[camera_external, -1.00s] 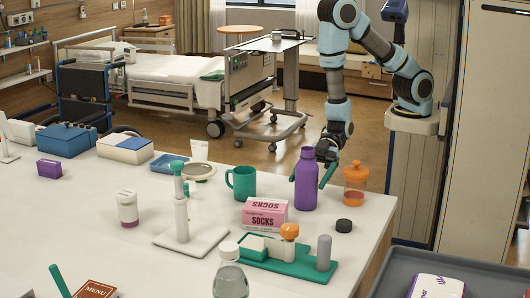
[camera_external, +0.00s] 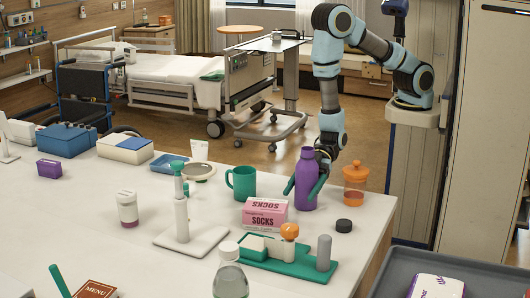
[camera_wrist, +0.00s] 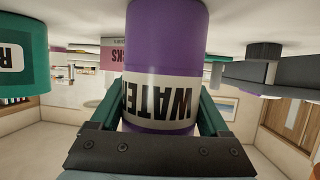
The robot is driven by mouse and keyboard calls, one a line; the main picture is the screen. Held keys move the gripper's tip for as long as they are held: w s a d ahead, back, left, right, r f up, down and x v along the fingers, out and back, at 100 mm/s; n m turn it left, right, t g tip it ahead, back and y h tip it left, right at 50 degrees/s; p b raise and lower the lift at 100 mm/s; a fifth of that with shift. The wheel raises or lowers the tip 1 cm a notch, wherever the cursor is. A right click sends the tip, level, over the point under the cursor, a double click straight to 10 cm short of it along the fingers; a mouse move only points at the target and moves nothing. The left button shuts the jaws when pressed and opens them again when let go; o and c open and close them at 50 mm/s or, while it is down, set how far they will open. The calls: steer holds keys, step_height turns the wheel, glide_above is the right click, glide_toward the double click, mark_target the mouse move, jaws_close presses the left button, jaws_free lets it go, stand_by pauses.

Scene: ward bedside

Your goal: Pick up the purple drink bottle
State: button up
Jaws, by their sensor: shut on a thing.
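The purple drink bottle (camera_external: 306,180) stands upright on the white table near its far edge. In the wrist view the bottle (camera_wrist: 168,35) fills the middle, appearing upside down, with a white band marked "WATER". My gripper (camera_external: 305,190) has its green fingers on either side of the bottle's lower body, shut on it. The fingers also show along both sides of the bottle in the wrist view (camera_wrist: 168,112). The bottle's base appears to be at table height; I cannot tell if it is lifted.
A green mug (camera_external: 242,182) stands left of the bottle, and an orange-lidded jar (camera_external: 355,184) stands close on its right. A pink socks box (camera_external: 265,213) and a black lid (camera_external: 344,226) lie in front.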

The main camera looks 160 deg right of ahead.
steer(key=c, duration=0.9)
steer(key=shift+c, duration=0.3)
steer(key=shift+r, duration=0.1)
